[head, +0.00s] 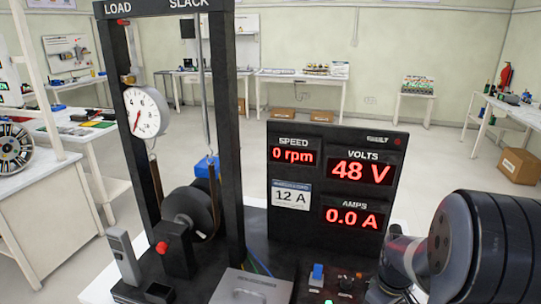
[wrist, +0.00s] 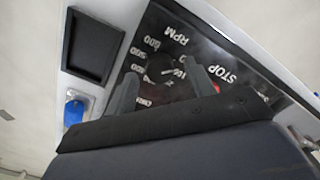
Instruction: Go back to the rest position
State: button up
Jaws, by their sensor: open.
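My gripper (wrist: 164,72) is open and empty in the wrist view. Its two grey fingers are spread over a black control panel (wrist: 158,42) with a dial marked RPM and the word STOP. Part of a red button (wrist: 216,88) shows beside the right finger. I cannot tell how far the fingertips are above the panel. In the head view my arm comes in at the lower right, and its fingers cannot be made out there.
A display board (head: 338,180) reads 0 rpm, 48 V and 0.0 A. A black frame with a round dial scale (head: 145,112) and a wheel (head: 190,214) stands left of it. A blue switch (head: 317,272) is in front. A black tray (wrist: 93,45) shows in the wrist view. Floor behind is open.

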jog(key=shift+f, duration=0.5)
jog(key=shift+r, duration=0.1)
